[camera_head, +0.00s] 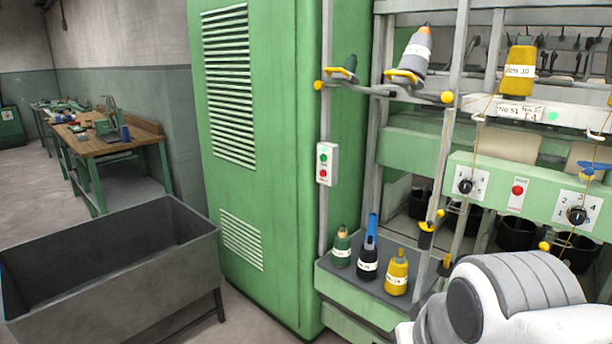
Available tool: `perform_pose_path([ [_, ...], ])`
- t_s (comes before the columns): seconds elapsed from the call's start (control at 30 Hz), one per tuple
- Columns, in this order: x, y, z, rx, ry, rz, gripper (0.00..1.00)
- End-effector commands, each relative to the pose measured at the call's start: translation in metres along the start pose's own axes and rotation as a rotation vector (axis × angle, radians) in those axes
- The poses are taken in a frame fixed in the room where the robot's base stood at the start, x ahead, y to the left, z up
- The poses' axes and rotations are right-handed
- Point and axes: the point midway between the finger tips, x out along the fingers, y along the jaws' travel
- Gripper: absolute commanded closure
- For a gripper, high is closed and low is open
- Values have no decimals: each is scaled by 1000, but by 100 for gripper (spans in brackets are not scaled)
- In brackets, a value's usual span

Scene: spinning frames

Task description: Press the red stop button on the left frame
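A small white switch box (328,164) is fixed to the thin grey post at the left end of the machine frame. It has a green button (323,158) above and a red button (323,174) below. A second red button (518,189) sits on a white plate on the light green panel (545,192), between two black dials. My white and grey arm shows in the lower right corner, in front of the machine and to the right of the switch box. My gripper's fingers are not in view.
A shelf (345,283) below the switch box holds a green, a blue and a yellow bobbin. Bobbins also stand on yellow-tipped holders above. A tall green cabinet (255,150) stands left of the post, and a grey metal bin (110,262) is further left.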

Motion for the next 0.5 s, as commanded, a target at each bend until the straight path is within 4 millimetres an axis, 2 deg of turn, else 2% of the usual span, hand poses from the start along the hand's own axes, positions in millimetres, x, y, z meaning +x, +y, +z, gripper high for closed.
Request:
perform_pose_path([
  [0.03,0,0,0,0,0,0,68],
  [0.2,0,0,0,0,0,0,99],
  [0.5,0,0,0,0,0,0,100],
])
